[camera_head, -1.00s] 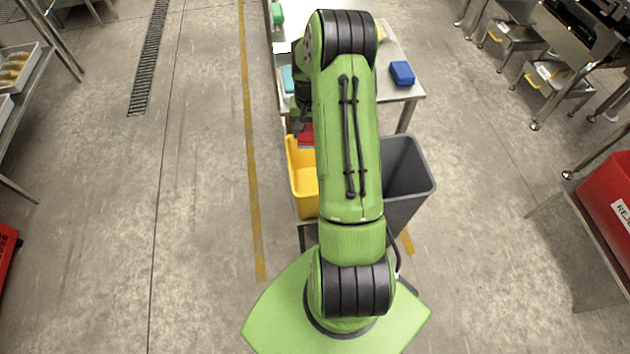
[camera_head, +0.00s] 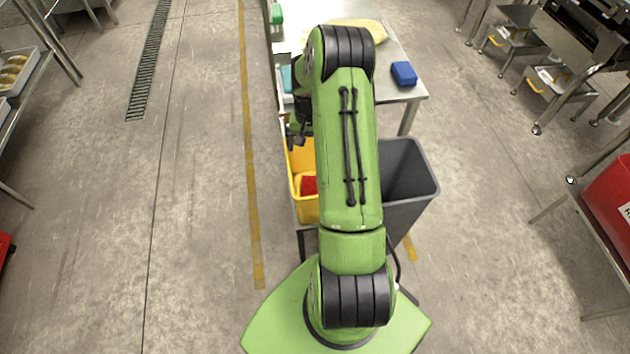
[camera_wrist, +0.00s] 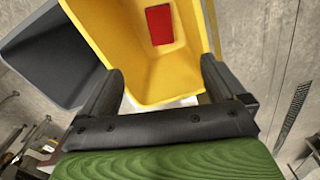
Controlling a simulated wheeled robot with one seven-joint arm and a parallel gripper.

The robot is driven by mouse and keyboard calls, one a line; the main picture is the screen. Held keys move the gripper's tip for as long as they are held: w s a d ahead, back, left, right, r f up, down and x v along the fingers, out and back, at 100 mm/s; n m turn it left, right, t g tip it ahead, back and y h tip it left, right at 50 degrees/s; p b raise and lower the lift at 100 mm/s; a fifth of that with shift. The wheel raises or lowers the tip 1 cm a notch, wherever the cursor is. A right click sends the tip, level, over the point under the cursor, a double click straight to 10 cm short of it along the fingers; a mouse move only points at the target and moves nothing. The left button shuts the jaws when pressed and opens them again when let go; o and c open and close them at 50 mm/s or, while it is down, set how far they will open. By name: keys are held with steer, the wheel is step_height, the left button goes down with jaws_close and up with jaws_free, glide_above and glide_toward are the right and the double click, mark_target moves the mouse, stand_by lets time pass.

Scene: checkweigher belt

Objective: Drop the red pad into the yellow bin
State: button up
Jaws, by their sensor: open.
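The red pad (camera_wrist: 159,25) lies inside the yellow bin (camera_wrist: 110,30), against its inner surface, in the wrist view. In the head view the red pad (camera_head: 309,185) shows inside the yellow bin (camera_head: 306,208), partly hidden by my arm. My gripper (camera_wrist: 162,88) is open and empty, its two black fingers apart near the bin's rim, and the pad is clear of them. In the head view my gripper (camera_head: 296,140) is over the far end of the bin, partly hidden.
A dark grey bin (camera_head: 405,170) stands right of the yellow bin, behind my arm. A metal table (camera_head: 400,45) beyond holds a blue block (camera_head: 403,73), a green item (camera_head: 276,14) and a pale yellow item (camera_head: 365,31). Open floor lies to the left.

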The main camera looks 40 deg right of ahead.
steer(key=shift+r, duration=0.1)
step_height(320, 180, up, 16)
steer(key=p, duration=0.3)
steer(key=shift+f, duration=0.2)
